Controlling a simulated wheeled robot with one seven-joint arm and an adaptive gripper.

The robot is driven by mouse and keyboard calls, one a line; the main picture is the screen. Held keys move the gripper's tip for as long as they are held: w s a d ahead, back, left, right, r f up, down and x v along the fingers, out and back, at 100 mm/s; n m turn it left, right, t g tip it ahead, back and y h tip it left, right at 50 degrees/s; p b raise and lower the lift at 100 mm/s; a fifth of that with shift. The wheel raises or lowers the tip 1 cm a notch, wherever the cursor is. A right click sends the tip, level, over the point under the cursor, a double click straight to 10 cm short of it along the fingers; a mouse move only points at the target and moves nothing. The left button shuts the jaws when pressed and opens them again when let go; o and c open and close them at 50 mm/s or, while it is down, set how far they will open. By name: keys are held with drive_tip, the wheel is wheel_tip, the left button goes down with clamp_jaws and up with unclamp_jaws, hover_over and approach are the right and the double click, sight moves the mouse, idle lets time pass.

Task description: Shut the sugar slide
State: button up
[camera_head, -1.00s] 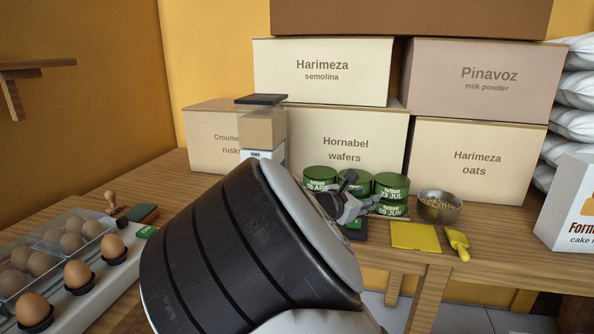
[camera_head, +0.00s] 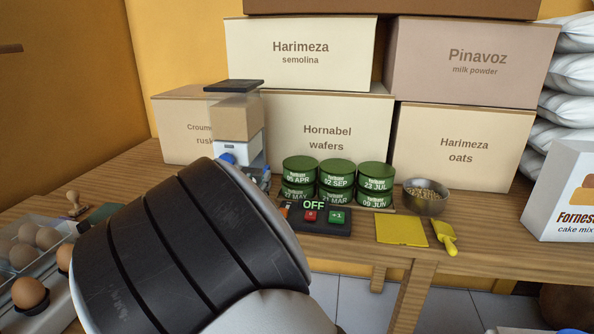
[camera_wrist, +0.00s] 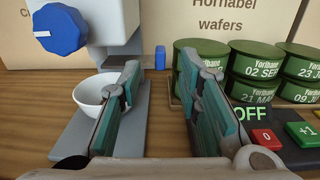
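The dispenser (camera_head: 238,122) stands at the back left, with a clear hopper of tan contents, a dark lid and a white body. It has a blue knob (camera_head: 228,160), which shows large at the upper left in the wrist view (camera_wrist: 60,28). I cannot tell from these frames which part is the slide or how it stands. A small blue piece (camera_wrist: 160,57) stands upright beyond my fingers. A white bowl (camera_wrist: 92,94) sits under the dispenser, partly behind my left finger. My gripper (camera_wrist: 163,72) is open and empty, right of the knob; my arm mostly hides it in the head view.
Stacked green tins (camera_head: 338,172) stand right of the dispenser, close to my right finger. A dark control pad (camera_head: 322,224) reading OFF lies in front of them. Eggs (camera_head: 30,292) are at left.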

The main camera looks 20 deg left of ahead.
sight(265, 169)
drive_tip(key=x, duration=0.7)
drive_tip(key=shift+w+b, duration=0.2)
drive_tip(key=shift+b, duration=0.2)
clamp_jaws()
